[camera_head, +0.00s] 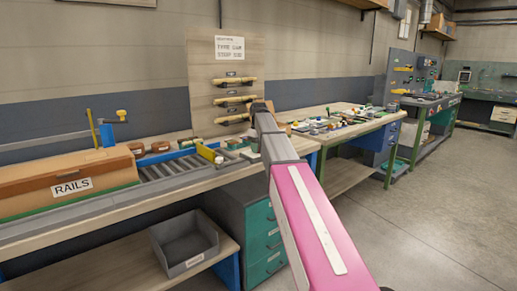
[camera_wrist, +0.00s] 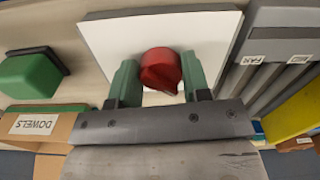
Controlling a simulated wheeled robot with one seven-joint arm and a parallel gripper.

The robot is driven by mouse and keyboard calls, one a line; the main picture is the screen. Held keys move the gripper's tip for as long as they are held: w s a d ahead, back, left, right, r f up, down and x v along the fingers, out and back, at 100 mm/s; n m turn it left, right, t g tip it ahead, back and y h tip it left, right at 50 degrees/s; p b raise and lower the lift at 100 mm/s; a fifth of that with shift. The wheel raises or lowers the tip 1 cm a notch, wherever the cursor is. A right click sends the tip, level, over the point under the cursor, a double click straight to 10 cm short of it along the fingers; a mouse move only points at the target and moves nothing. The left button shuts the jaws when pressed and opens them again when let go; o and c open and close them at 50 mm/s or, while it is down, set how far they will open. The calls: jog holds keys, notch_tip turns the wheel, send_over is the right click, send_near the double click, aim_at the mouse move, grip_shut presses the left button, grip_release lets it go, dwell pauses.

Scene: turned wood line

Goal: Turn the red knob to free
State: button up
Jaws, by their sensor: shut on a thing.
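The red knob (camera_wrist: 158,66) stands on a white plate (camera_wrist: 112,34) in the wrist view. My gripper (camera_wrist: 160,78) has its two green fingers on either side of the knob and is shut on it. A dark edge or pointer shows on the knob's lower side; I cannot read its setting, and no "free" mark is legible. In the head view my pink and grey arm reaches to the bench and hides the knob and the fingers.
In the wrist view a box labelled DOWELS (camera_wrist: 72,126) and a green block (camera_wrist: 30,76) are at left, grey slats and a yellow bar (camera_wrist: 296,112) at right. In the head view a RAILS box (camera_head: 40,190) and a roller track (camera_head: 165,172) lie left of my arm.

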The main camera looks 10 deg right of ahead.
dwell(0.4)
jog(key=o, duration=0.9)
notch_tip(320, 180, up, 11)
jog(key=shift+f, duration=0.1)
